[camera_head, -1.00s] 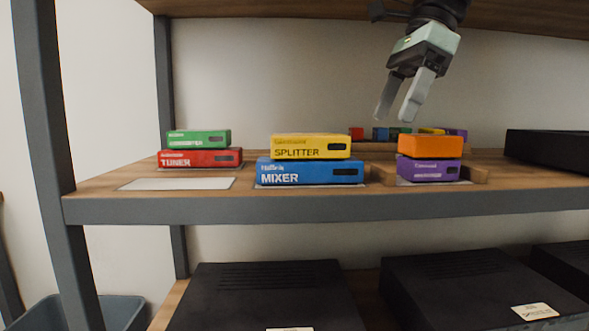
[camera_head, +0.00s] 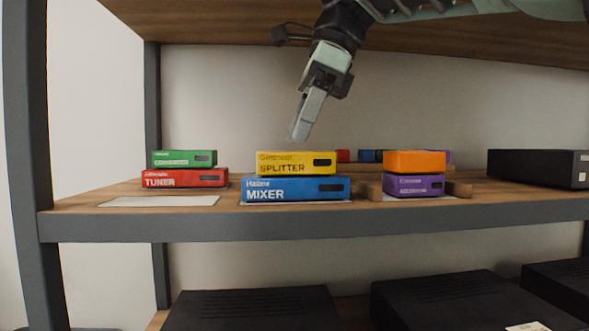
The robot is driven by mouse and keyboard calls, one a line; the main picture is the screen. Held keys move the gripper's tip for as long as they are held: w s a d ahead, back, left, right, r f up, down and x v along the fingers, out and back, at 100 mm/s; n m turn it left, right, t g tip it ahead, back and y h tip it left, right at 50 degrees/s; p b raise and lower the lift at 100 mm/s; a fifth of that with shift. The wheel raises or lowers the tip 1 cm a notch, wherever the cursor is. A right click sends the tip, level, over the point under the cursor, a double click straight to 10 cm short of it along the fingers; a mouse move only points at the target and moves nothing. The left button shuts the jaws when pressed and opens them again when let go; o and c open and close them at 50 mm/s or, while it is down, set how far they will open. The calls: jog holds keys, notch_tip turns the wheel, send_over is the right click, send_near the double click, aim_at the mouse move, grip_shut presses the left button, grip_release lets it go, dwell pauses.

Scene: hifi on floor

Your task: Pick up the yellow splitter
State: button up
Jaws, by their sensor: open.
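The yellow splitter (camera_head: 296,163) is a flat box lying on top of the blue mixer box (camera_head: 294,190), at the middle of the shelf. Its label faces me. My gripper (camera_head: 299,133) points down above the splitter, with its fingertips a little above the box's top edge in the picture. It is open and empty. One finger mostly covers the other from this angle, and the depth between fingertips and splitter is hard to tell.
A green box (camera_head: 184,158) lies on a red tuner box (camera_head: 184,178) at left, beside a bare white card (camera_head: 160,201). An orange box (camera_head: 414,161) lies on a purple box (camera_head: 413,186) at right. The upper shelf (camera_head: 230,25) hangs close above my gripper. Small coloured boxes stand behind.

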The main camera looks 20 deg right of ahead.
aim_at(292, 153)
jog(key=b+x, duration=0.1)
jog(key=x, duration=0.3)
jog(key=shift+d+f+b, duration=0.1)
jog(key=shift+b, duration=0.2)
jog(key=shift+f, duration=0.2)
dwell(0.4)
jog(key=c, duration=1.2)
